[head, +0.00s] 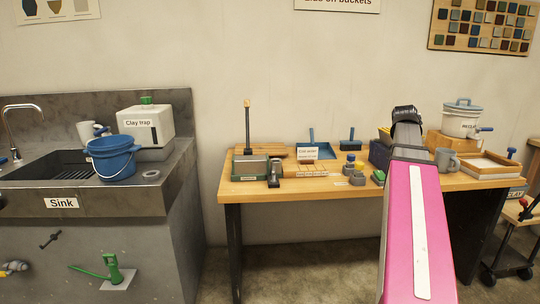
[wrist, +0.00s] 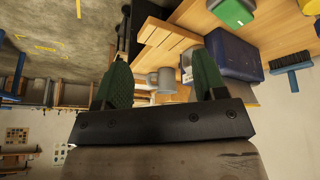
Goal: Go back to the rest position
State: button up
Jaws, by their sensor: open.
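My gripper (wrist: 160,72) is open, its two green fingers wide apart, with nothing held between them. In the head view my pink arm reaches up over the right part of the wooden workbench (head: 250,192). The arm's dark end stands in front of the bench's back edge, and the fingers cannot be made out there. A grey mug (head: 446,159) stands on the bench just right of the arm. Grey mugs (wrist: 168,80) also show beyond the gap between the fingers in the wrist view, apart from them.
A dark blue bin (head: 379,155) stands left of the arm, partly hidden by it. A white bucket (head: 461,121) and a wooden tray (head: 490,168) are to the right. A sink unit (head: 140,202) with a blue bucket (head: 111,160) stands at left. Open floor (head: 300,262) lies under the bench.

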jog(key=a+f+n+y, duration=0.1)
jog(key=a+f+n, duration=0.1)
jog(key=a+f, duration=0.75)
jog(key=a+f+n+y, duration=0.1)
jog(key=a+f+n, duration=0.2)
jog(key=a+f, duration=0.65)
jog(key=s+a+f+n+g, duration=0.1)
jog(key=s+a+f, duration=0.3)
jog(key=f, duration=0.3)
jog(key=s+a+f+n+y, duration=0.1)
jog(key=s+a+f, duration=0.2)
jog(key=f, duration=0.4)
jog(key=s+a+f+n+g+y, duration=0.1)
jog(key=s+a+f+n, duration=0.1)
jog(key=s+a+f, duration=0.2)
notch_tip(320, 180, down, 3)
jog(key=shift+s+a+f+g, duration=0.1)
jog(key=shift+s+a+g, duration=0.2)
jog(key=shift+a, duration=0.55)
